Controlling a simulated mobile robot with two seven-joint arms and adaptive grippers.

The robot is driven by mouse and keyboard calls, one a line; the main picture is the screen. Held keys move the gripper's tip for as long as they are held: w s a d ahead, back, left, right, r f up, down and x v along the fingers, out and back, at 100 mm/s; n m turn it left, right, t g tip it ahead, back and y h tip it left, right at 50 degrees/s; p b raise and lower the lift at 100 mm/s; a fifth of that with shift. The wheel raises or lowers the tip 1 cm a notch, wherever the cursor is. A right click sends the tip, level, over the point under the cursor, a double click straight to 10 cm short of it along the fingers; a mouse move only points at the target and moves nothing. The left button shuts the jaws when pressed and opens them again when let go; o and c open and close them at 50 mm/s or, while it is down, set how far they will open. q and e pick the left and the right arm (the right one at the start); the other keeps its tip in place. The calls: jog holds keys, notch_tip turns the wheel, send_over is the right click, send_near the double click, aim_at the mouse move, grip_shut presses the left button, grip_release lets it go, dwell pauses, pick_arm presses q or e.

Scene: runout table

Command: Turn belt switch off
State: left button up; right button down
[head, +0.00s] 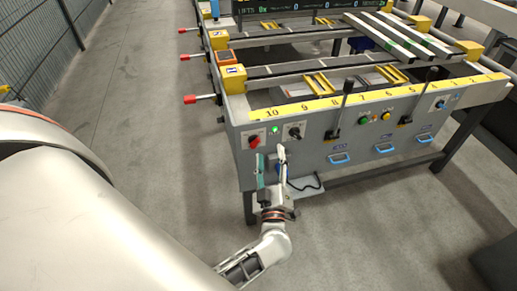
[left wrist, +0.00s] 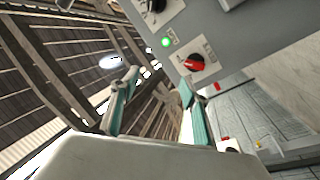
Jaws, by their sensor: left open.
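A red rotary knob (head: 254,141) sits on a pale plate at the left end of the grey front panel (head: 345,136). Beside it are a lit green lamp (head: 275,129) and a black rotary knob (head: 294,131). The labels are too small to read, so I cannot tell which knob is the belt switch. My left gripper (head: 271,158) is open and empty, pointing up just below and right of the red knob. In the left wrist view, the red knob (left wrist: 194,63) and green lamp (left wrist: 165,42) lie beyond the open fingers (left wrist: 158,88), apart from them.
Red-tipped rods (head: 190,99) stick out from the table's left side. Grey floor (head: 130,125) is clear to the left. Long bars (head: 385,38) lie on top.

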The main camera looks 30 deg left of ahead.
aim_at(256, 146)
pick_arm(q)
jog(key=w+a+f+n+g, duration=0.1)
jog(key=a, duration=0.1)
jog(key=w+a+f+n+g+y, duration=0.1)
jog(key=w+a+g, duration=0.1)
jog(key=a, duration=0.1)
jog(key=w+a+f+n+g+y+b, duration=0.1)
jog(key=a+f+n, duration=0.1)
jog(key=a, duration=0.1)
jog(key=shift+w+a+g, duration=0.1)
jog(key=shift+w+g, duration=0.25)
jog(key=shift+g, duration=0.05)
jog(key=shift+c, duration=0.4)
jog(key=c, duration=1)
